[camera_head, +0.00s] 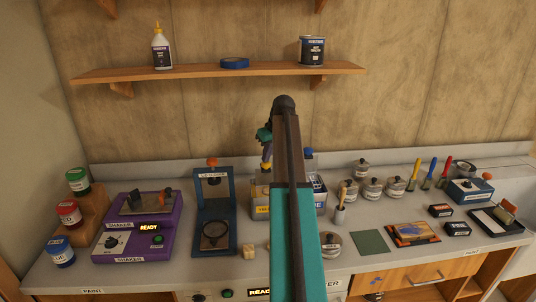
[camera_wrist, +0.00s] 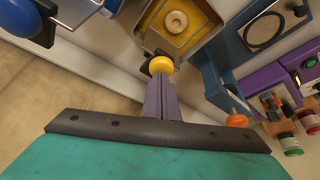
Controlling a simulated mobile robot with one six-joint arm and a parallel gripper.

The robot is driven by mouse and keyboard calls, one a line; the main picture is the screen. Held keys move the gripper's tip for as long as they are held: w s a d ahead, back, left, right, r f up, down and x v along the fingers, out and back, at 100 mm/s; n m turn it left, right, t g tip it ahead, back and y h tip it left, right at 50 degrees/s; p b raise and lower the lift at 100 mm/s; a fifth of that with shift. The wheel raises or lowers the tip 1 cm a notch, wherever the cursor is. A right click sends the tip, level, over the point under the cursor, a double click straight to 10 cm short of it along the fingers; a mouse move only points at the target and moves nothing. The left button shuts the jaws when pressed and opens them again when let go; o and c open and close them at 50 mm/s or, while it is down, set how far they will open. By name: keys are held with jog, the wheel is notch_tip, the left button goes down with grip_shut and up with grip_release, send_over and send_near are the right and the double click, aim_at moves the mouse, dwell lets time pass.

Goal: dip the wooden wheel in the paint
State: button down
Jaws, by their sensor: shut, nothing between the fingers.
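The wooden wheel (camera_wrist: 176,22), a pale disc with a small centre, shows in the wrist view inside the yellow-framed dip station (camera_wrist: 205,30). In the head view that station (camera_head: 260,212) is partly hidden behind my arm. A round yellow knob (camera_wrist: 161,65) on a black mount stands at the station's near edge. My gripper (camera_wrist: 161,80) is shut and empty, its tips close to the knob; I cannot tell whether they touch it. The paint surface is not clear in either view.
A blue station (camera_head: 321,190) with a blue knob (camera_head: 307,153) is right of the yellow one. Left are a blue stand with an orange knob (camera_head: 212,162), a purple shaker (camera_head: 140,228) and paint jars (camera_head: 69,213). Tins (camera_head: 372,188) stand right. A shelf (camera_head: 220,72) hangs above.

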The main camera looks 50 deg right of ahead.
jog(key=shift+f+b, duration=0.6)
jog(key=shift+f, duration=1)
jog(key=shift+r, duration=0.2)
dwell(0.9)
jog(key=shift+r+p, duration=2.45)
jog(key=shift+r, duration=2.15)
notch_tip(320, 180, up, 5)
jog(key=p, duration=0.2)
send_over(267, 163)
jog(key=shift+w+d, duration=0.1)
jog(key=shift+w, duration=0.05)
